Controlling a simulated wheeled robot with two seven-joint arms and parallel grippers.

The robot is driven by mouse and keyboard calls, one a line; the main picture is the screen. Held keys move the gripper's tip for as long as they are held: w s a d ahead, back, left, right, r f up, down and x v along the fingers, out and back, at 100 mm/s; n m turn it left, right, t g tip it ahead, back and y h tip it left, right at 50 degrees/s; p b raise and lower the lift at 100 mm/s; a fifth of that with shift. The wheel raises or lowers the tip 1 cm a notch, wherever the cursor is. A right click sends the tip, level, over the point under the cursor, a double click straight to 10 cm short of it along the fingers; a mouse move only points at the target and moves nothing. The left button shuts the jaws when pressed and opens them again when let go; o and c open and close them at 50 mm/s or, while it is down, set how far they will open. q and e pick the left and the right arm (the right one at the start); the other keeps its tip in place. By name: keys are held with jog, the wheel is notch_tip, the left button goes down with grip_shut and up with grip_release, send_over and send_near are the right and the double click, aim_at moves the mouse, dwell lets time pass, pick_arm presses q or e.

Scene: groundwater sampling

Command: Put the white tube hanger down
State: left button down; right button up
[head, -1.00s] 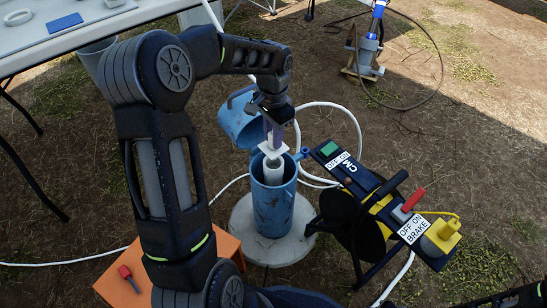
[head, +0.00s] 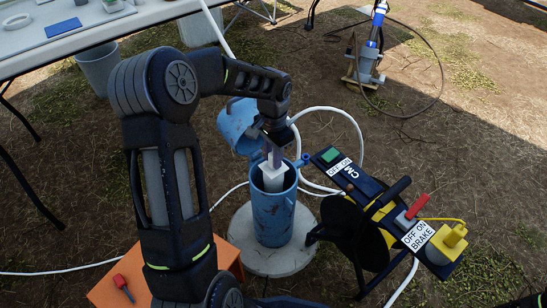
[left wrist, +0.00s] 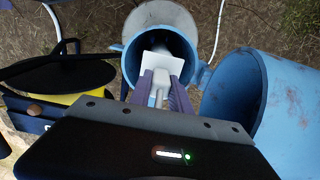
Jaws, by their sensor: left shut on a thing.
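The white tube hanger (head: 269,174) is at the mouth of the upright blue well casing (head: 273,215). In the left wrist view its pale plate (left wrist: 168,62) overlaps the casing's open top (left wrist: 186,48), and a white stem comes back between the fingers. My left gripper (head: 273,158) points down above the casing and is shut on the hanger; its purple fingers (left wrist: 160,98) show in the wrist view. I cannot tell whether the hanger touches the rim.
The casing's blue lid (head: 239,127) hangs open behind it. A hose reel (head: 375,215) with switches stands close on the right. A round concrete pad (head: 240,252) surrounds the casing. An orange box (head: 120,285) is front left and a table (head: 130,30) back left.

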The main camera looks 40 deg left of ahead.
pick_arm(q)
jog(key=shift+f, duration=0.15)
jog(key=c, duration=1.2)
grip_release()
notch_tip(320, 180, up, 12)
jog(key=p, duration=0.4)
